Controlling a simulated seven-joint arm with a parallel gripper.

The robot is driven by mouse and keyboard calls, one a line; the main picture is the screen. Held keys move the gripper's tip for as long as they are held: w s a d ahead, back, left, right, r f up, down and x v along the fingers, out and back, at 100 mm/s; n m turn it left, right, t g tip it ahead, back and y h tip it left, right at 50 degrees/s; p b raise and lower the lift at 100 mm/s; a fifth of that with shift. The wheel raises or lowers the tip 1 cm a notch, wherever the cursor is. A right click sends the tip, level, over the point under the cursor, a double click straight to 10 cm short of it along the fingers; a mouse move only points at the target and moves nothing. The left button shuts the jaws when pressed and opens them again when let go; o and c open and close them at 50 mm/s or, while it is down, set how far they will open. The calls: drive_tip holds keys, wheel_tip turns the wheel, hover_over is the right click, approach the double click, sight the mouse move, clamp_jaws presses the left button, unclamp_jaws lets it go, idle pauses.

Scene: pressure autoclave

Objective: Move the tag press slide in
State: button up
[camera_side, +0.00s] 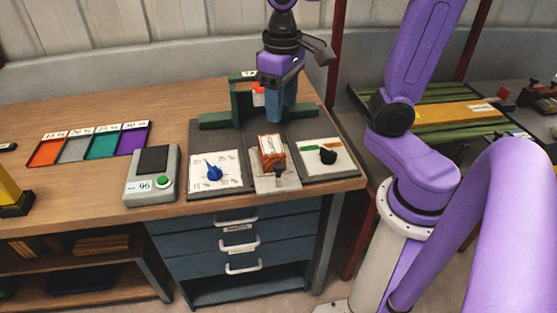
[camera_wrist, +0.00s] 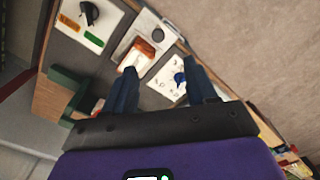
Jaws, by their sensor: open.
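The tag press appears to be the green frame (camera_side: 240,103) at the back of the grey panel, with a partly cut-off label on top and a small red-orange part. In front of it, a brown-orange block (camera_side: 271,154) sits on a pale plate (camera_side: 276,183) with a dark handle at its front; I cannot tell for sure which part is the slide. The block also shows in the wrist view (camera_wrist: 143,47). My gripper (camera_side: 283,117) is open and empty, above the panel and behind the block, partly covering the green frame. Its blue fingers are spread in the wrist view (camera_wrist: 160,75).
A blue-knob dial card (camera_side: 215,171) lies left of the block and a black-knob card (camera_side: 327,157) right. A scale reading 96 (camera_side: 152,178) and coloured trays (camera_side: 90,144) stand further left. Drawers (camera_side: 238,243) are below. Bare wood lies at the back left.

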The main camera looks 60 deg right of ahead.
drive_tip(key=w+m, duration=0.1)
approach(279, 165)
wheel_tip(279, 165, down, 9)
drive_tip(key=shift+r, duration=0.15)
idle(0.6)
clamp_jaws()
